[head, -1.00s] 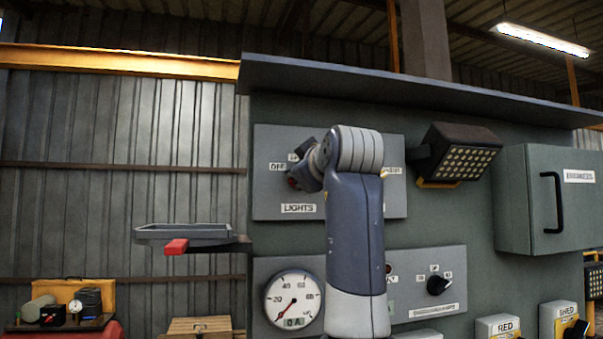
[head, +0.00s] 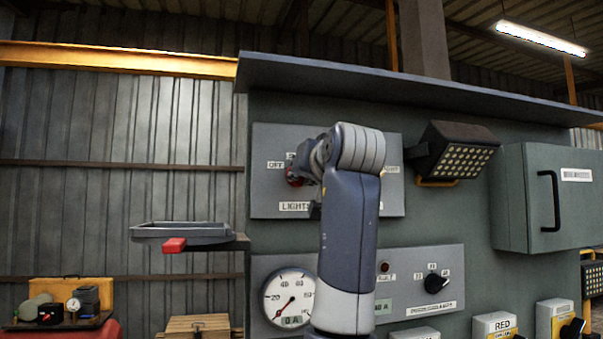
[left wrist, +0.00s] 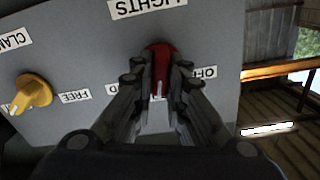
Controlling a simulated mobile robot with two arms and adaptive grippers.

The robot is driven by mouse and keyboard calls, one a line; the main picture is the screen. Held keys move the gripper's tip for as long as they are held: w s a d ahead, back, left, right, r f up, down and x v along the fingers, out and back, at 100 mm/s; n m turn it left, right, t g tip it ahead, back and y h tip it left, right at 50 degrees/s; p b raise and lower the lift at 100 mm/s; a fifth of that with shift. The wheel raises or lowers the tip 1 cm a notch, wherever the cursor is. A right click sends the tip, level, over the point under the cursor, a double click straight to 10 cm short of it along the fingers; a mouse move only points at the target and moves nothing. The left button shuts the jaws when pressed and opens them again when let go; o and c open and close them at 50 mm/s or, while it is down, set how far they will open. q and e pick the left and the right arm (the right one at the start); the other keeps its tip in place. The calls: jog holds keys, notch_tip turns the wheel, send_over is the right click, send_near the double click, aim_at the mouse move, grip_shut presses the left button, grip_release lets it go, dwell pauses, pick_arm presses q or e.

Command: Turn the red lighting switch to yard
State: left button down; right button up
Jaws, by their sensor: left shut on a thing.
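A white pointer mark on the knob points down in that view. The OFF label (left wrist: 205,73) is to its right; a label ending in D (left wrist: 112,89) is to its left, partly hidden by a finger. In the head view, the switch (head: 293,177) is mostly hidden behind my left gripper (head: 302,166). My right gripper is not in view.
A yellow knob (left wrist: 34,92) with CLAMP and FREE labels shares the plate. Below it are a round gauge (head: 290,297) and a black rotary knob (head: 436,283). A floodlight (head: 455,152) and a grey cabinet (head: 550,200) are to the right; a shelf tray (head: 180,231) juts out left.

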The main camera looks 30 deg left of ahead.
pick_arm(q)
jog(key=shift+w+d+f+m+b, duration=0.1)
jog(key=shift+m+b, duration=0.1)
jog(key=shift+m, duration=1.25)
jog(key=shift+w+a+f+m+b, duration=0.15)
jog(key=shift+m+b, duration=0.1)
jog(key=shift+m, duration=1.15)
jog(key=shift+s+d+f+m+b, duration=0.1)
jog(key=shift+d+m+b, duration=0.1)
jog(key=shift+m, duration=1.25)
jog(key=shift+w+m, duration=0.1)
jog(key=shift+m, duration=0.2)
jog(key=c, duration=1.6)
grip_release()
jog(key=shift+r, duration=0.1)
jog(key=shift+d, duration=0.1)
jog(key=v, duration=1.2)
